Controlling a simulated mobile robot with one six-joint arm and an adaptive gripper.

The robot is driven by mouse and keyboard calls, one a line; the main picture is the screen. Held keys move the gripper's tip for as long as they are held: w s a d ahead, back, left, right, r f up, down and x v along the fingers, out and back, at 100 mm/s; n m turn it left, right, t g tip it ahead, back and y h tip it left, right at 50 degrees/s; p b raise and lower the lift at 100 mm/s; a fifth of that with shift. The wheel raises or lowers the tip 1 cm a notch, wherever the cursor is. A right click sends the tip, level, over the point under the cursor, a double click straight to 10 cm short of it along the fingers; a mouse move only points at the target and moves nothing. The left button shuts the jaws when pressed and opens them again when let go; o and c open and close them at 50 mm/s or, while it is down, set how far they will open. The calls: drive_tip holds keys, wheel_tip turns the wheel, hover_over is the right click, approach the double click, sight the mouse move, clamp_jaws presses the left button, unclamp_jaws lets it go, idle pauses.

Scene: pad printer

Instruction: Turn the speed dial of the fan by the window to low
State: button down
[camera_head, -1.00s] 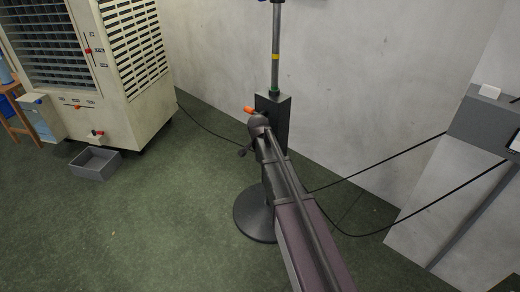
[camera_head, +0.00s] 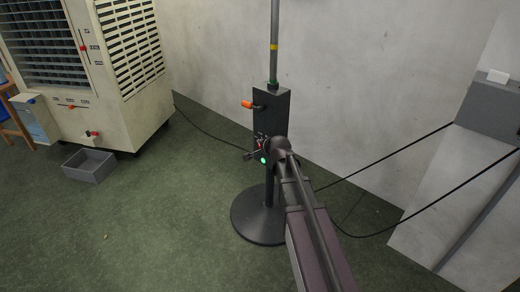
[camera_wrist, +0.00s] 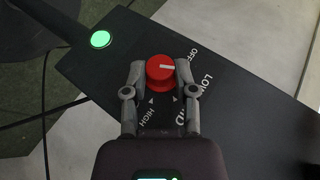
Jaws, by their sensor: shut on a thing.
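The fan's black control box (camera_head: 272,108) sits on its stand, above a round base (camera_head: 252,222). In the wrist view, the box's panel (camera_wrist: 240,120) carries a red speed dial (camera_wrist: 162,72) with a white pointer line and OFF, LOW, MID and HIGH marks, MID partly covered. The pointer points right, toward the OFF label. My gripper (camera_wrist: 162,76) is shut on the dial, one finger on each side. In the head view, my gripper (camera_head: 262,150) is at the box's lower front and mostly hides the dial. A green light (camera_wrist: 100,39) glows beside the dial.
An orange-tipped lever (camera_head: 248,104) sticks out of the box's upper left. A large cream air cooler (camera_head: 110,120) and a grey bin (camera_head: 92,178) stand left. Black cables (camera_head: 385,165) hang at right. The green floor in front is clear.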

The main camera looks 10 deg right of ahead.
drive_tip(key=shift+s+d, duration=0.1)
drive_tip(key=shift+d, duration=0.15)
drive_tip(key=c, duration=0.5)
unclamp_jaws()
drive_tip(key=shift+o, duration=0.5)
drive_tip(key=shift+a, duration=0.1)
